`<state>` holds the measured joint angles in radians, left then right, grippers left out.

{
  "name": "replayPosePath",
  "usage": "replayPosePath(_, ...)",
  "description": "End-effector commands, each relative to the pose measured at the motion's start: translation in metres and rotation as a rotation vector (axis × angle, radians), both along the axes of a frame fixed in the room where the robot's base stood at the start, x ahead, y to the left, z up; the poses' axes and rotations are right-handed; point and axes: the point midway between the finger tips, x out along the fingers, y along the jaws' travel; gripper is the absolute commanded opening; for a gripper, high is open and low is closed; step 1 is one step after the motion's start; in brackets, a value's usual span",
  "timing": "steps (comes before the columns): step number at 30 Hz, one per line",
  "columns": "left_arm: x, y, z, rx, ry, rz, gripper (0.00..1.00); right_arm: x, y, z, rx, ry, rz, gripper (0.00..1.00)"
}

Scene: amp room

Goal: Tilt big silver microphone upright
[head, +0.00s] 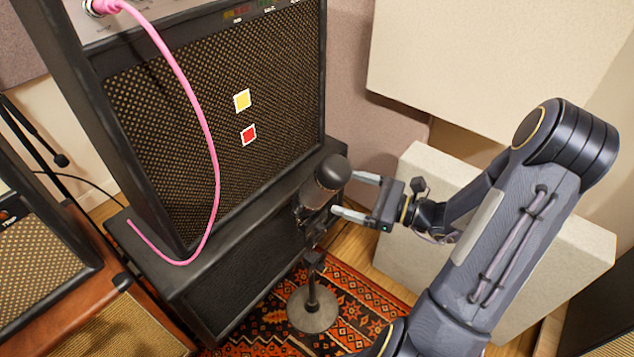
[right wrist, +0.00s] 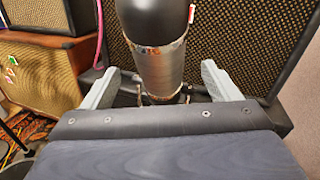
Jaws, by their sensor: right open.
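The big silver microphone (head: 331,173) stands on a short stand with a round base (head: 312,308) on the patterned rug, in front of the amplifier stack. Its dark rounded head is at the top and its body looks close to upright, perhaps slightly tilted. In the right wrist view its silver body (right wrist: 155,68) fills the middle, below the dark top. My right gripper (head: 345,194) is open, with one finger on each side of the microphone body in the wrist view. Gaps show between the fingers and the body there. My left gripper is not in view.
A large amplifier (head: 240,100) with a yellow and a red square sits on a lower black cabinet (head: 250,265) right behind the microphone. A pink cable (head: 205,130) hangs down its front. Pale panels (head: 480,190) stand on the right. A brown amplifier (head: 40,260) is at left.

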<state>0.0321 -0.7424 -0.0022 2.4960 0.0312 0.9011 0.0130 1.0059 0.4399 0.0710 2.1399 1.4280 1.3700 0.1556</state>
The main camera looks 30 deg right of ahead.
Motion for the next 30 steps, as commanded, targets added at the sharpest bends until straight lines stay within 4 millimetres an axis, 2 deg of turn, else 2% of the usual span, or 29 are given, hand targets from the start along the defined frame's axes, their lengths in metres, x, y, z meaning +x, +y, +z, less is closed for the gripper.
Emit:
replayPosePath(6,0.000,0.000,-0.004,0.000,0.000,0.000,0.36,0.028,0.024,0.000,0.001,-0.003,0.007,0.82)
replayPosePath(12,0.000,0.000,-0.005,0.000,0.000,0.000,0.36,0.047,0.039,0.000,0.001,-0.001,0.005,0.82)
replayPosePath(23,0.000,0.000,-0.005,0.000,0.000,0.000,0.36,0.052,0.043,0.000,0.000,-0.001,0.002,0.82)
replayPosePath(30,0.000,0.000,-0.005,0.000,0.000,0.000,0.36,0.052,0.043,0.000,0.000,-0.001,0.002,0.52)
